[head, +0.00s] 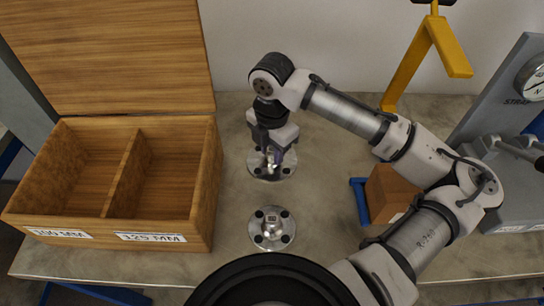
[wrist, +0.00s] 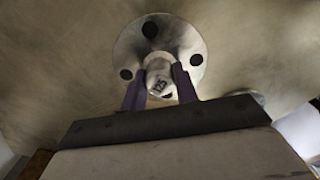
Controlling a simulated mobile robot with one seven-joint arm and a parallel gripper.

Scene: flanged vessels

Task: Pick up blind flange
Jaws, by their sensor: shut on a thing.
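A round grey metal blind flange (head: 259,170) with dark bolt holes and a raised central knob is under my gripper (head: 272,157). My gripper points down and is shut on that knob. In the wrist view the flange (wrist: 190,42) fills the upper middle, and the two purple fingers of the gripper (wrist: 160,82) stand on either side of the knob, which bears a small mark that looks like 125. I cannot tell whether the flange touches the bench or is just above it. A second, similar flange (head: 288,228) lies on the bench nearer to the front, apart from my gripper.
An open wooden box (head: 212,190) with two compartments, labelled 100 MM and 125 MM, stands at left with its lid raised. A brown block (head: 385,190) beside a blue bracket, a yellow stand (head: 405,75) and a gauge panel (head: 505,95) are at right.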

